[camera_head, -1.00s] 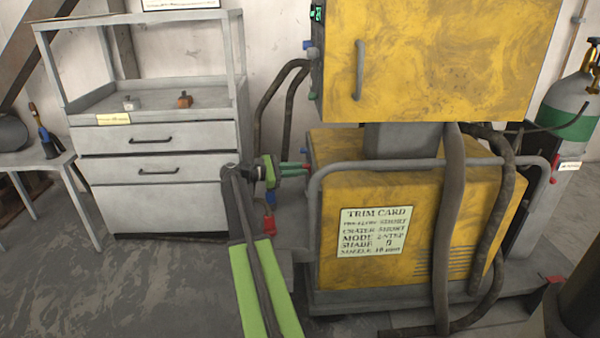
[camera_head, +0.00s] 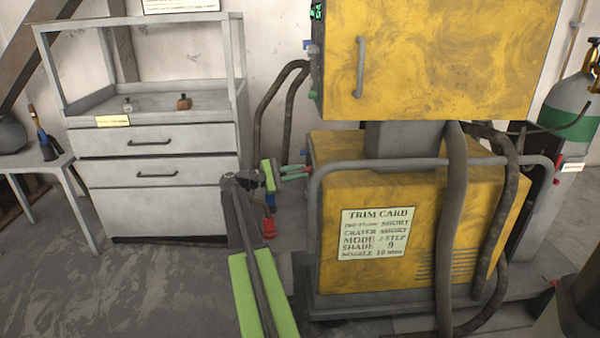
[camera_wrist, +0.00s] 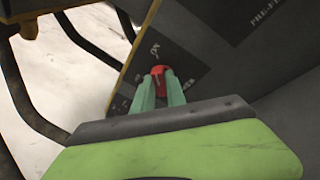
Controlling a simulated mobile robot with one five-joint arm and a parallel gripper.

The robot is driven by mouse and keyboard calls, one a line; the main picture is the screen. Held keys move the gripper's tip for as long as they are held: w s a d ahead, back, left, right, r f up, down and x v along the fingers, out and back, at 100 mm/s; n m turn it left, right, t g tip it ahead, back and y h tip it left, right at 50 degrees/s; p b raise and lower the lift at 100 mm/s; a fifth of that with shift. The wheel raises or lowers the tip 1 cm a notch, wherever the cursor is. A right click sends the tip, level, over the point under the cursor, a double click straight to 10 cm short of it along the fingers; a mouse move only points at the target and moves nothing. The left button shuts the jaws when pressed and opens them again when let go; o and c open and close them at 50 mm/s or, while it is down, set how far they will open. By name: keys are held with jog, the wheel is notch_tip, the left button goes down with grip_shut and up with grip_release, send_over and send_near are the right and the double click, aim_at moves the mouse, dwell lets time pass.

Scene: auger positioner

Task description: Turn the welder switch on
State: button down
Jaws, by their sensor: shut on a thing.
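The welder (camera_head: 480,190) is a yellow cabinet with a trim card on its front. Its dark left side panel (camera_wrist: 188,66) shows in the wrist view, with a red switch knob (camera_wrist: 158,71) on it. A white "ON" mark (camera_wrist: 154,48) is just above the knob, and more small marks lie below left. My gripper (camera_wrist: 160,80) has its two green fingers shut on the red knob, one on each side, hiding its lower part.
A grey rail (camera_head: 420,163) runs around the lower cabinet close to my gripper. Thick dark hoses (camera_head: 455,230) hang at its front. A grey drawer cabinet (camera_head: 155,190) stands at the left, with open floor before it. A gas cylinder (camera_head: 567,120) stands at the right.

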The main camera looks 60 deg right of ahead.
jog(key=shift+w, duration=0.15)
jog(key=c, duration=1.4)
grip_release()
jog(key=shift+o, duration=0.2)
jog(key=v, duration=1.7)
jog(key=shift+w+a+f, duration=0.1)
jog(key=shift+w+a, duration=0.05)
